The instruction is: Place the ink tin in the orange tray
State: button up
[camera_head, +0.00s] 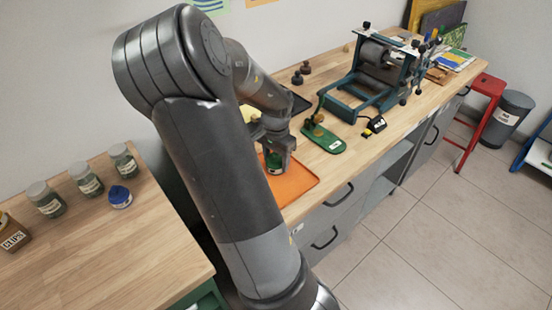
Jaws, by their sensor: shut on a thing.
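My gripper (277,150) points down over the orange tray (297,186) on the long wooden bench. It is shut on a small dark green tin with a pale label, the ink tin (274,167). The tin is upright and sits within the tray's outline in this view. I cannot tell whether its base touches the tray floor. My arm hides the tray's left part.
A green tool (323,138) with a round brass part lies right of the tray. A teal press (375,75) stands farther back. A nearer wooden counter (110,250) at left holds several jars and a blue-lidded pot (120,197). A red stool (482,110) stands on the floor.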

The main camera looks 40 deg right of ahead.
jog(key=shift+f, duration=0.15)
jog(key=o, duration=1.2)
jog(key=shift+o, duration=0.2)
notch_tip(320, 180, up, 12)
jog(key=shift+r, duration=0.15)
jog(key=s+a+r+n+t, duration=0.2)
jog(key=s+a+r+n, duration=0.1)
jog(key=a, duration=0.5)
jog(key=s+a+r+n+t, duration=0.1)
jog(key=s+a+r+n, duration=0.2)
jog(key=s+a+n, duration=0.2)
jog(key=s+a+r+n+t, duration=0.2)
jog(key=a+n, duration=0.5)
jog(key=a, duration=0.6)
jog(key=s+r, duration=0.1)
jog(key=s, duration=0.1)
jog(key=shift+s+n+t, duration=0.3)
jog(key=shift+n, duration=0.1)
